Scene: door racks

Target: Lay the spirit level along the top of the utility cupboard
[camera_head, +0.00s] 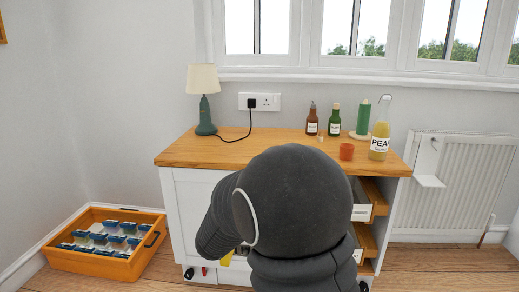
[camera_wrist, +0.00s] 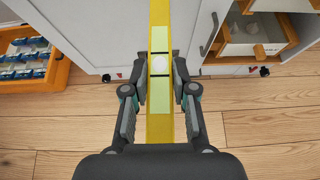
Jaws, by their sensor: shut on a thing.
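The spirit level (camera_wrist: 160,125) is a long yellow bar with pale green panels and a white round spot near its middle. In the wrist view it runs from the top edge down between my fingers. My gripper (camera_wrist: 160,76) is shut on it, with a finger on each side. In the head view only a small yellow piece (camera_head: 226,258) shows beside my arm, in front of the cupboard and below its top. The utility cupboard (camera_head: 187,210) is white with a wooden top (camera_head: 230,152). My arm hides much of the cupboard's front.
On the top stand a green lamp (camera_head: 205,115), brown (camera_head: 312,122) and green (camera_head: 334,124) bottles, a green candle (camera_head: 363,118), an orange cup (camera_head: 346,151) and a flask (camera_head: 380,140). Its front left-middle is clear. Drawers (camera_head: 370,190) stand open at right; an orange tray (camera_head: 100,265) is on the floor.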

